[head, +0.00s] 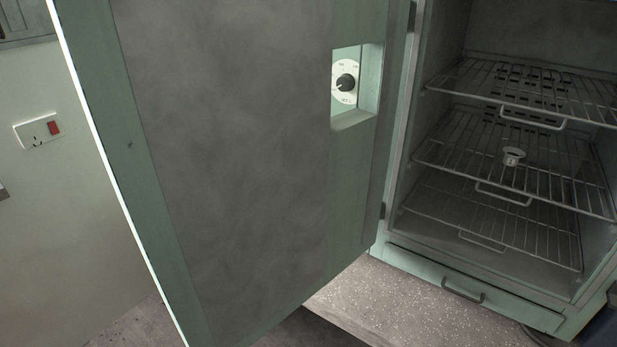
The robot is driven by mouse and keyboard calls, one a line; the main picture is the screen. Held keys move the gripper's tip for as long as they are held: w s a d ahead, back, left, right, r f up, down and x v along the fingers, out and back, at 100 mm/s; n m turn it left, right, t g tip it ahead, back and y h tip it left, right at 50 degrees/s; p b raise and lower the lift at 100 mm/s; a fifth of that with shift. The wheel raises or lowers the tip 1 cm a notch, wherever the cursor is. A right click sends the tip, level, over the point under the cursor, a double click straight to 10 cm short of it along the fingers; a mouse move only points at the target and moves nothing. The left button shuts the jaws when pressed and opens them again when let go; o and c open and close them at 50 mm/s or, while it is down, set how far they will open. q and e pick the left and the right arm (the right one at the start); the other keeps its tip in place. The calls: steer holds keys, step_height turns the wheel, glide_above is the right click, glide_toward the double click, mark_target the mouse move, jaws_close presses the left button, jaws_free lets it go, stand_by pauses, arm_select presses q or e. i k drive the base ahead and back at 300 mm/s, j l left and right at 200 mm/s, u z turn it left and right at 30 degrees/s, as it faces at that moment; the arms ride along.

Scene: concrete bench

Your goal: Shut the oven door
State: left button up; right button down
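The oven door (230,150) stands wide open, swung out to the left, with its grey inner panel facing me. It fills the left and middle of the head view. Its hinge edge is on the right, beside the oven body (395,200). Through a cut-out in the door a black dial (346,82) on a white plate shows. The oven's inside is exposed, with wire racks (480,150) and a small white cup-like piece (513,156) on the middle rack. Neither of my grippers is in view.
A drawer with a dark handle (463,290) is under the oven chamber. A speckled bench top (400,300) lies below the door. A wall socket with a red switch (38,131) is at the left. A dark blue object (603,328) is at the lower right corner.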

mark_target(238, 190)
steer(key=i+j+z, duration=0.25)
steer(key=j+z, duration=0.2)
steer(key=j, duration=0.2)
steer(key=i+j+z, duration=0.15)
steer(key=j+z, duration=0.35)
steer(key=j, duration=0.15)
steer(key=j+z, duration=0.45)
steer(key=j, duration=0.25)
steer(key=k+j+z, duration=0.1)
steer(key=j+z, duration=0.4)
steer(key=j, duration=0.2)
